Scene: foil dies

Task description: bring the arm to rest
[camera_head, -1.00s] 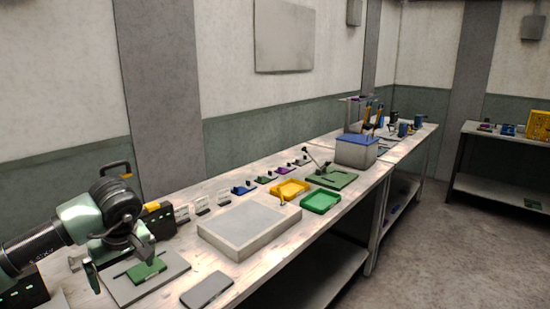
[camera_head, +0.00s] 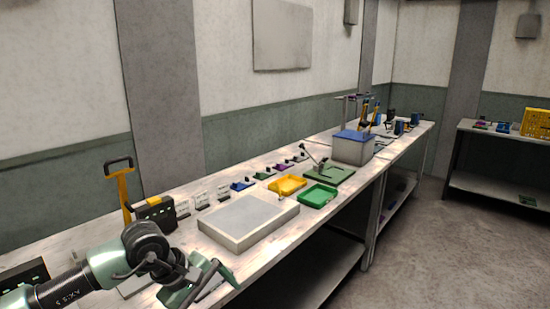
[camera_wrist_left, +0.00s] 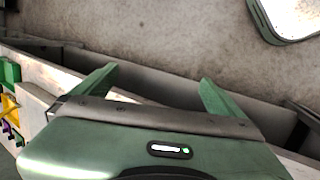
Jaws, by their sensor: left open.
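My left gripper (camera_head: 205,280) is at the front edge of the long workbench (camera_head: 85,238), at the lower left of the head view. Its jaws are open and nothing is between them. In the left wrist view the two green fingers (camera_wrist_left: 157,78) stand wide apart, with the bench side and floor beyond them. The arm hides most of the grey plate (camera_head: 132,287) at the near end of the bench. My right gripper does not show.
A grey slab (camera_head: 247,222) lies right of the gripper. Farther along are a yellow tray (camera_head: 287,186), a green tray (camera_head: 319,196) and a blue-lidded box (camera_head: 352,148). The floor (camera_head: 440,245) to the right is clear.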

